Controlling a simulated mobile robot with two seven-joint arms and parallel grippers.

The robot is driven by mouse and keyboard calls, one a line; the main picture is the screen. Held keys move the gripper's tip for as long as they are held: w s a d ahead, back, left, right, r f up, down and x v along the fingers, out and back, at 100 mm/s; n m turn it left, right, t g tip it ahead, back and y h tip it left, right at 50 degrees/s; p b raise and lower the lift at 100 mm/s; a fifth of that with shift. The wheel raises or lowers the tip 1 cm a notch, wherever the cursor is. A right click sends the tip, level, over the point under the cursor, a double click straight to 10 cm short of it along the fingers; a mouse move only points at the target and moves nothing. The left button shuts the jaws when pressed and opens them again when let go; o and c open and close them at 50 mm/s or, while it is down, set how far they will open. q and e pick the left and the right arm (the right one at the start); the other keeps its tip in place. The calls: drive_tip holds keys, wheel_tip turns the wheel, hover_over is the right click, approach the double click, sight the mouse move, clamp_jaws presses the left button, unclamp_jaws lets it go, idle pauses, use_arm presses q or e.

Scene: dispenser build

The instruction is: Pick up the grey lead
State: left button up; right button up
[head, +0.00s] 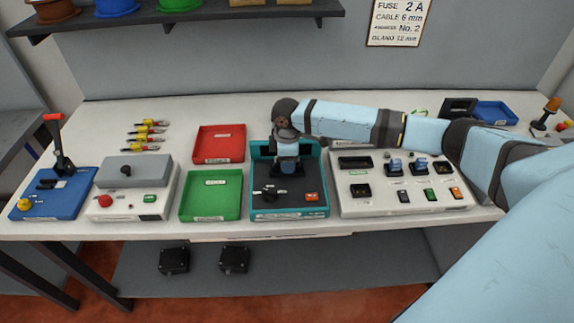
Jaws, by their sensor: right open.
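I cannot make out a grey lead for certain. My right gripper (288,168) points down over the teal station (289,212), which has a dark top and a raised back wall. My right wrist and gripper hide part of that station, so what lies right under the fingers is unclear. A small black knob (268,194) and an orange switch (311,197) show on its front part. My right gripper is open. My left gripper is not in view.
Left of the station are a red tray (219,145), a green tray (211,196), a grey-lidded box (134,173) and a blue lever press (55,195). A white switch panel (405,190) stands right of it. Several yellow-and-red tools (148,130) lie behind. My right arm spans the table's right side.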

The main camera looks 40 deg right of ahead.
clamp_jaws()
